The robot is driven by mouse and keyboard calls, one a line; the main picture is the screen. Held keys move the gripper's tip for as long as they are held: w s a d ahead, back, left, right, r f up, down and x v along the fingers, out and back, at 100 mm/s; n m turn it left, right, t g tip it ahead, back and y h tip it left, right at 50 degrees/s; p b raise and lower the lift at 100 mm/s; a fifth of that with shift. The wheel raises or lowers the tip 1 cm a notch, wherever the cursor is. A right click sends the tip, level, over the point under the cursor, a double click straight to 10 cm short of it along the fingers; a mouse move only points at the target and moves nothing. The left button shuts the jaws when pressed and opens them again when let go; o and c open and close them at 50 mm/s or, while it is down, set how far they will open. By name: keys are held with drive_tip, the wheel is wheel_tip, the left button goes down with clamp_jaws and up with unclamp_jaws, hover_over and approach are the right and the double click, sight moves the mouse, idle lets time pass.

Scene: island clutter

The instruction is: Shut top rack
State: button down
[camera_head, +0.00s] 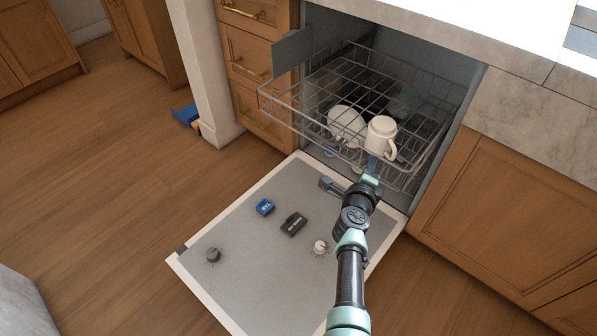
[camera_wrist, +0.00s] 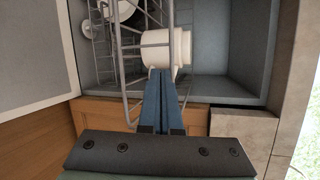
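The top rack (camera_head: 300,105) is a wire basket pulled partly out of the open dishwasher. It holds a white mug (camera_head: 381,136) at its right side and another white rounded dish (camera_head: 346,122) beside it. My gripper (camera_head: 371,168) is at the rack's front right, just before the mug. In the wrist view, the blue fingers (camera_wrist: 164,82) of my gripper are together, pointing at the white mug (camera_wrist: 160,48). Rack wires (camera_wrist: 122,60) run just left of the fingers. Whether the fingertips touch the rack or mug is unclear.
The dishwasher door (camera_head: 250,265) lies folded down beneath my arm. Wooden drawers (camera_head: 250,60) stand left of the opening and a wooden cabinet (camera_head: 510,220) right of it. A blue object (camera_head: 186,115) lies on the floor at left. The floor at left is mostly clear.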

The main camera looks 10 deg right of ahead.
sight(392, 144)
drive_tip(key=w+d+b, duration=0.1)
drive_tip(key=d+b, duration=0.1)
drive_tip(key=w+d+b, duration=0.1)
drive_tip(key=w+b, duration=0.1)
drive_tip(key=w+d+b, duration=0.1)
drive_tip(key=d+b, duration=0.1)
drive_tip(key=shift+w+d+f, duration=0.2)
drive_tip(key=shift+w+d, duration=0.05)
drive_tip(key=shift+d, duration=0.1)
drive_tip(key=w+d+b, duration=0.2)
drive_tip(key=d+b, duration=0.1)
drive_tip(key=b, duration=0.3)
drive_tip(key=shift+w, duration=0.2)
drive_tip(key=shift+w+d+r+b, duration=0.1)
drive_tip(key=shift+w+d+b, duration=0.2)
drive_tip(key=shift+b, duration=0.5)
drive_tip(key=shift+d+r, duration=0.1)
drive_tip(key=shift+r, duration=0.1)
